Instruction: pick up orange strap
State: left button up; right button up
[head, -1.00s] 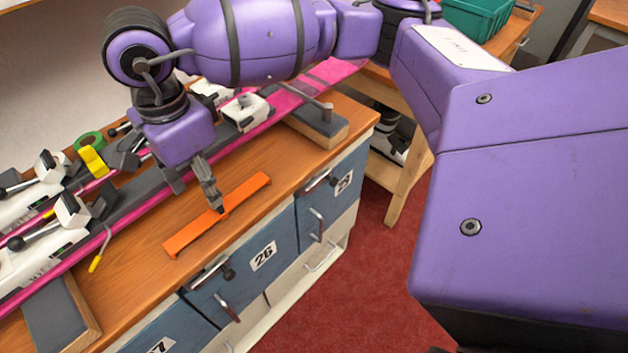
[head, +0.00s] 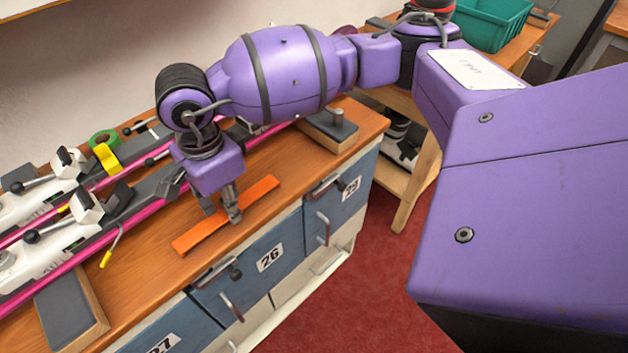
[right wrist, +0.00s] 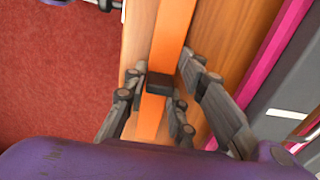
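The orange strap (head: 262,190) lies flat on the wooden bench top near its front edge, running diagonally. In the right wrist view the strap (right wrist: 174,28) runs between my right gripper's fingers, with a small dark block (right wrist: 159,83) across it. My right gripper (head: 221,213) is low over the strap's middle and hides part of it. In the right wrist view the gripper (right wrist: 160,68) is open, a finger on each side of the strap with gaps between. My left gripper is not in view.
Pink skis with white bindings (head: 50,255) lie along the bench behind the strap. A green tape roll (head: 103,138) and a grey-topped wooden block (head: 70,308) are nearby. Blue drawers (head: 255,275) front the bench. A green crate (head: 492,22) stands at the back right.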

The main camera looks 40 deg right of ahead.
grip_shut()
jog(key=shift+w+r, duration=0.1)
jog(key=shift+r, duration=0.05)
